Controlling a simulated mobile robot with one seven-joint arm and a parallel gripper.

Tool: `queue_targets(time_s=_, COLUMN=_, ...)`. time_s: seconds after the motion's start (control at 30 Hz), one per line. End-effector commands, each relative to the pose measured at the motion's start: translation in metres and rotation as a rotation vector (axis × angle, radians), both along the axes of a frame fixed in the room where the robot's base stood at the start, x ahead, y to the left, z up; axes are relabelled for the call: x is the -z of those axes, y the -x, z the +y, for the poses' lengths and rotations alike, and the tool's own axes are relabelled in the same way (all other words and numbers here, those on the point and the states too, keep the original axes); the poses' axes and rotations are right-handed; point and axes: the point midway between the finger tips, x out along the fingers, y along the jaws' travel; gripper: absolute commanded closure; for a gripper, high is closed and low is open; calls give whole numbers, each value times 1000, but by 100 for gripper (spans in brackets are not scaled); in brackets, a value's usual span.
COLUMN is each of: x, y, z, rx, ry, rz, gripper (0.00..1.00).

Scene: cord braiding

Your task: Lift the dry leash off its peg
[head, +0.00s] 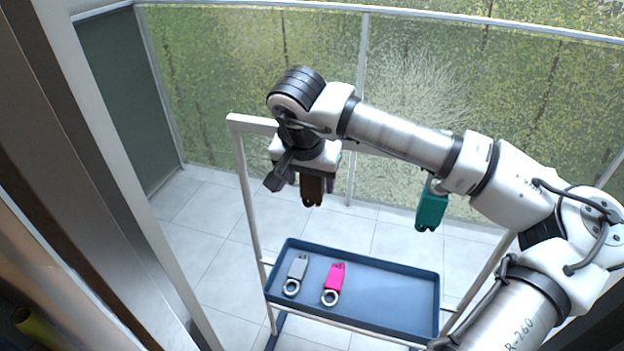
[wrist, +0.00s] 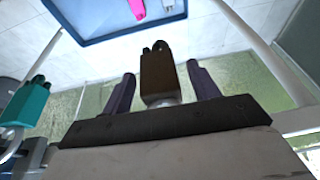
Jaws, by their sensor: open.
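My gripper (head: 311,180) is at the left part of the rack's top rail. In the wrist view its two dark purple fingers (wrist: 160,72) stand apart, one on each side of a brown tab-shaped piece (wrist: 158,82). A gap shows on both sides of it. The brown piece (head: 312,192) hangs down below my gripper in the head view. A teal piece (head: 431,210) hangs farther right on the rail and also shows at the left of the wrist view (wrist: 26,102). The pegs are hidden, and I cannot tell by looks which piece is dry.
A blue tray (head: 398,324) on the rack's lower level holds a grey piece (head: 297,268) and a pink piece (head: 335,277), each with a metal ring. The tray's right part is empty. White rack posts (head: 250,200) and a glass balcony panel stand around.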

Motion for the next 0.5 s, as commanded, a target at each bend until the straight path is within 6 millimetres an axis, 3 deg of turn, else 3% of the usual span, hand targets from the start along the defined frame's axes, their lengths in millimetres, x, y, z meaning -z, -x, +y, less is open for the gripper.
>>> queue_targets(time_s=0.03, x=16, y=3, z=-2, rx=2, ry=5, rz=32, gripper=40)
queue_targets(time_s=0.1, x=16, y=3, z=-2, rx=3, ry=5, rz=32, gripper=40)
queue_targets(time_s=0.4, x=16, y=3, z=-2, rx=3, ry=5, rz=31, gripper=79)
queue_targets(time_s=0.5, x=15, y=3, z=-3, rx=4, ry=5, rz=30, gripper=82)
